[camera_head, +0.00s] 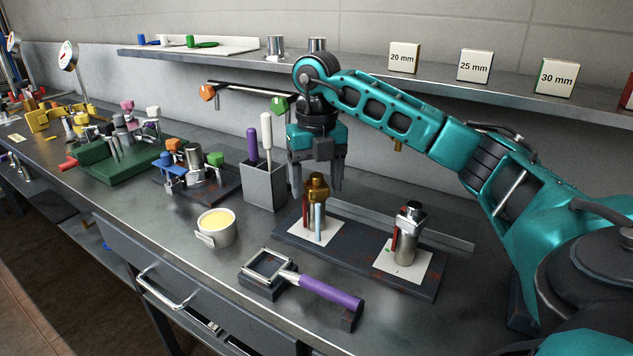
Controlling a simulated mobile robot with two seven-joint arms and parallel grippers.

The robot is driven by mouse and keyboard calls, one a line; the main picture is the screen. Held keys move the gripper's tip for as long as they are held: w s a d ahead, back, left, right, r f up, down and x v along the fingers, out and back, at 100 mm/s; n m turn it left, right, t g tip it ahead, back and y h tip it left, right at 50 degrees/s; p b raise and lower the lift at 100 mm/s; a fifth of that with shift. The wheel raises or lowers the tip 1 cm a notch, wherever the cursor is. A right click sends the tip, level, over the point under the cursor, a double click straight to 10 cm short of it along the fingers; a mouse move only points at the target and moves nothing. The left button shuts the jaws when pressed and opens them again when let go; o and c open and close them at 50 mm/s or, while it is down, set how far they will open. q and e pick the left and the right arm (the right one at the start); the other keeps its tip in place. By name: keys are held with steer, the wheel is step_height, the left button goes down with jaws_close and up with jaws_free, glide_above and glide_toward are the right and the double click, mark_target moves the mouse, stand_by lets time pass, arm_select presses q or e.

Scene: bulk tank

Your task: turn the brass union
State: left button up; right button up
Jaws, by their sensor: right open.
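The brass union (317,187) stands upright on a white card on the left half of a dark base plate (364,267). A red strip and a pale blue strip show below its brass top. My right gripper (317,186) hangs from the teal arm just above and behind the brass union, fingers pointing down. Its fingers are open, and the brass top shows in front of and between them. I cannot tell whether they touch it. A silver fitting (409,232) with a red strip stands on the right card of the same plate. My left gripper is not in view.
A purple-handled tool (325,291) lies in front of the plate. A cup of yellow paste (217,228) and a grey holder (264,187) with two handles stand to the left. Behind is a wall shelf with size blocks (404,57). Green and dark fixtures crowd the bench's left.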

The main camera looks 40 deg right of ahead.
steer(key=c, duration=1.1)
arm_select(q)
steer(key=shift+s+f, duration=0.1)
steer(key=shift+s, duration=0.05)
arm_select(e)
steer(key=shift+o, duration=0.2)
